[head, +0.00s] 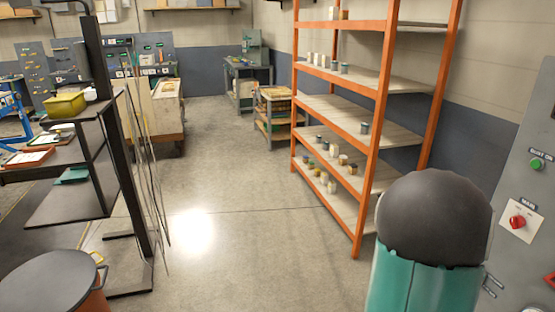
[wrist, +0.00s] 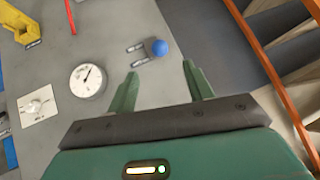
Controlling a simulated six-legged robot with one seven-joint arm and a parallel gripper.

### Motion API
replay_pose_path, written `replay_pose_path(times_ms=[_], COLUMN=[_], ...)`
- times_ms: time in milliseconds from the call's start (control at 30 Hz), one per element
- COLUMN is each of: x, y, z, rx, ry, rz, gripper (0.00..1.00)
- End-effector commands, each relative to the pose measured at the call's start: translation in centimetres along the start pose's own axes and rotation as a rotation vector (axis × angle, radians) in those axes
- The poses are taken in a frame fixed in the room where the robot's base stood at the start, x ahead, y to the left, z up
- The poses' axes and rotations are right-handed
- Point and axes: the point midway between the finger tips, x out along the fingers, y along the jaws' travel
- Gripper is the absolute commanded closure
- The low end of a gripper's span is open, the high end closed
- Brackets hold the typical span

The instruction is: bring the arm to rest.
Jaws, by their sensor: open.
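My gripper (wrist: 160,85) shows in the wrist view with its two green fingers spread apart and nothing between them. It points toward a grey panel (wrist: 110,40) that carries a dial gauge (wrist: 88,80), a blue ball-shaped knob (wrist: 156,47) and a white plate with a switch (wrist: 38,105). The blue knob lies beyond the fingertips, and I cannot tell how far. In the head view a dark rounded part and a green link of my arm fill the lower right; the gripper's fingers do not show there.
The grey panel's edge (head: 525,190) stands at the right, with a green button and a red knob. An orange shelving rack (head: 375,130) holds small tins. A dark shelf stand (head: 100,110) and a lidded orange drum (head: 95,303) are at left. The concrete floor (head: 210,180) between is clear.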

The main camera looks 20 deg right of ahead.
Motion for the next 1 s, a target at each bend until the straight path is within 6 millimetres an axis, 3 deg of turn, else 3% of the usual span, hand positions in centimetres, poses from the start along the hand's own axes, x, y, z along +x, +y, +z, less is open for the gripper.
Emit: replay_pose_path(times_ms=[133, 267, 400, 600, 767, 867, 1000], x=[-0.7, -3.8, -10.1, -21.1, -30.1, -35.3, -41.7], y=[-1.1, -4.9, -10.4, -15.4, -16.1, -15.1, -12.3], z=[0.6, 3.0, 7.5, 14.5, 19.5, 22.3, 25.5], rx=[-0.012, -0.072, -0.199, -0.452, -0.688, -0.849, -1.077], ry=[-0.017, -0.09, -0.208, -0.353, -0.427, -0.451, -0.456], rz=[-0.02, -0.096, -0.225, -0.415, -0.553, -0.627, -0.716], gripper=[0.48, 0.48, 0.48, 0.48, 0.48, 0.48, 0.48])
